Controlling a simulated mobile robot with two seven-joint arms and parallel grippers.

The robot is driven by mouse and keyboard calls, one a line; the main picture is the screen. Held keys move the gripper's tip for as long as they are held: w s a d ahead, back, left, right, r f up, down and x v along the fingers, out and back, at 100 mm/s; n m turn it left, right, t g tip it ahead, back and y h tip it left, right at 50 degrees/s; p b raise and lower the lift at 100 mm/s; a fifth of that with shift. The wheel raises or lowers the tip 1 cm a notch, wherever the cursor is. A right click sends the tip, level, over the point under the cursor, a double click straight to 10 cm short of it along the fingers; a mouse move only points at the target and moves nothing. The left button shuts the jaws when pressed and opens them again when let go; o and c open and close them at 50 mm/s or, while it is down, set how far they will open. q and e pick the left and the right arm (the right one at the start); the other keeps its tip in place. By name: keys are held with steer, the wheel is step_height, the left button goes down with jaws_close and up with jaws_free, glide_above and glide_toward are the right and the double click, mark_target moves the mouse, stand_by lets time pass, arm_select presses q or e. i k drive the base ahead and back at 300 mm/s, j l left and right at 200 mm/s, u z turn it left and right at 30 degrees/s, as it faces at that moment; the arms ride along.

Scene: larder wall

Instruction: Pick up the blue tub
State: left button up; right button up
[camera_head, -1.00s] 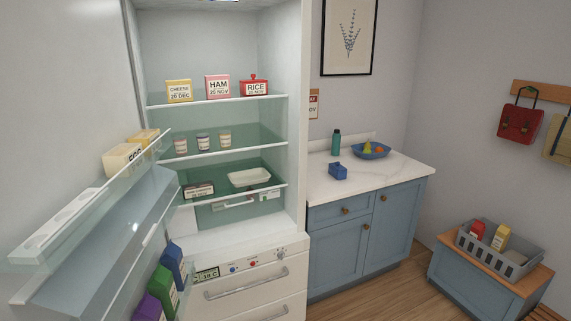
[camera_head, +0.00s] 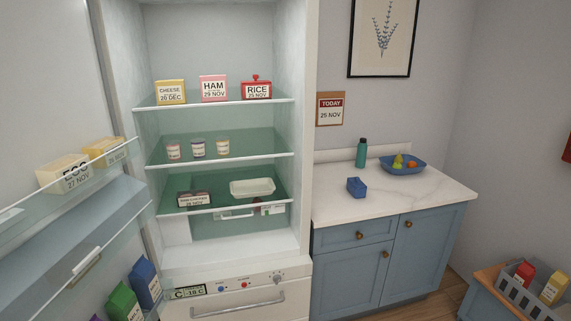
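A small blue tub (camera_head: 356,187) sits on the white marble worktop (camera_head: 400,200), near its front left part. It looks like a small box with a raised part on top. Neither of my grippers is in view, and nothing touches the tub.
A green bottle (camera_head: 361,153) and a blue bowl of fruit (camera_head: 389,165) stand behind the tub. The open fridge (camera_head: 215,245) is at the left, its door (camera_head: 75,225) swung out with cartons. A grey crate (camera_head: 516,296) stands lower right. The worktop around the tub is clear.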

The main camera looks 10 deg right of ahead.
mark_target(356, 194)
steer(key=i+l+u, duration=0.25)
steer(key=l, duration=0.45)
steer(key=i+l+u, duration=0.1)
steer(key=l+u, duration=0.2)
steer(key=l, duration=0.4)
steer(key=l+u, duration=0.25)
steer(key=l, duration=0.5)
steer(key=i, duration=0.05)
